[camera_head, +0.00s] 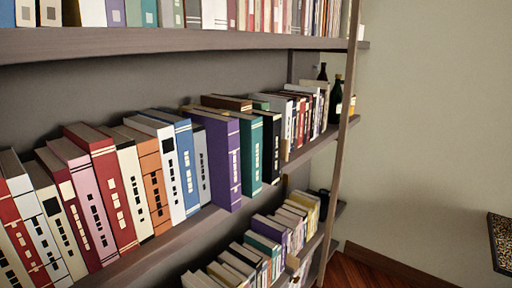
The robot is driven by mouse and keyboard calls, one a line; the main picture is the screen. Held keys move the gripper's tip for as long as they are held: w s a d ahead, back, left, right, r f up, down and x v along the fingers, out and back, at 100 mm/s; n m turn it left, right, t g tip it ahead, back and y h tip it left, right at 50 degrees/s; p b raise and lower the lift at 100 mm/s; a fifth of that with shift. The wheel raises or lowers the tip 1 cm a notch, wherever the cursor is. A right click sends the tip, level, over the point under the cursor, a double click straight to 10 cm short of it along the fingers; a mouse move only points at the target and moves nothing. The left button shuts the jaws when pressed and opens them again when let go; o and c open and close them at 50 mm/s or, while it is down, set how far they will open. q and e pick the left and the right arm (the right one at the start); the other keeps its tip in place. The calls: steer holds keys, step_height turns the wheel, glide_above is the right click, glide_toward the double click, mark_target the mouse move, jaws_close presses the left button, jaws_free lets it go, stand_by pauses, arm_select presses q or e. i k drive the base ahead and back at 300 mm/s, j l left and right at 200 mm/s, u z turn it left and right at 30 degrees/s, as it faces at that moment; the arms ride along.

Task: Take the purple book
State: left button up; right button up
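The purple book (224,163) stands upright on the middle shelf, with its spine facing me. It sticks out a little past the grey book on its left. A green book (251,155) stands close on its right. Neither of my grippers is in view.
The middle shelf (170,243) holds a long row of upright books, with a blue book (187,167) left of the purple one. Bottles (335,100) stand at its far end. A shelf post (345,110) rises on the right. The floor (375,272) shows at the lower right.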

mark_target(222, 131)
steer(key=i+l+u, duration=0.1)
steer(key=l, duration=0.25)
steer(key=i+l+u, duration=0.15)
steer(key=l, duration=0.2)
steer(key=i+l+u, duration=0.1)
steer(key=l, duration=0.3)
steer(key=i+l+u, duration=0.15)
steer(key=l, duration=0.25)
steer(key=i+l+u, duration=0.1)
steer(key=l, duration=0.3)
